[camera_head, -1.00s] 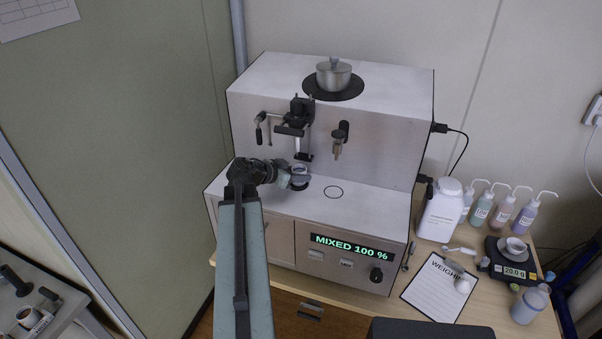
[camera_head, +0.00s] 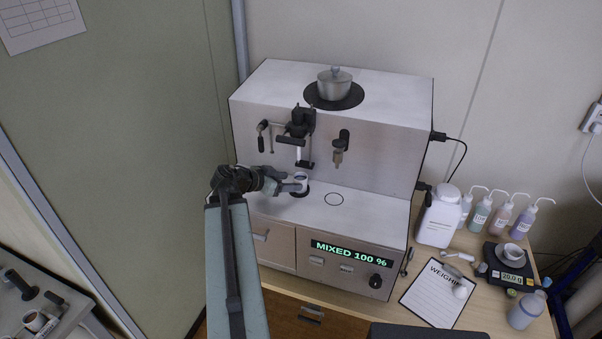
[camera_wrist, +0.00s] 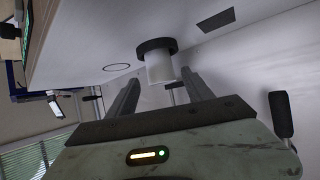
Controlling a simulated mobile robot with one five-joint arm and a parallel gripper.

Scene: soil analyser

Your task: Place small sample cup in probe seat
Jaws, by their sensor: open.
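The small white sample cup (camera_head: 300,179) stands upright in the dark round probe seat (camera_head: 300,194) on the analyser's lower deck, below the probe assembly. In the wrist view, the cup (camera_wrist: 160,68) appears upside down against the black seat ring (camera_wrist: 156,45). My gripper (camera_head: 293,186) is at the cup's left side in the head view. In the wrist view, its two fingers (camera_wrist: 160,78) are spread apart, with gaps between them and the cup. Part of the seat is hidden behind the cup and fingers.
The black probe assembly (camera_head: 300,130) overhangs the seat, and a nozzle (camera_head: 339,148) hangs to its right. A marked circle (camera_head: 334,199) on the deck is empty. The display (camera_head: 351,253) reads MIXED 100 %. Bottles and a scale (camera_head: 509,263) stand right.

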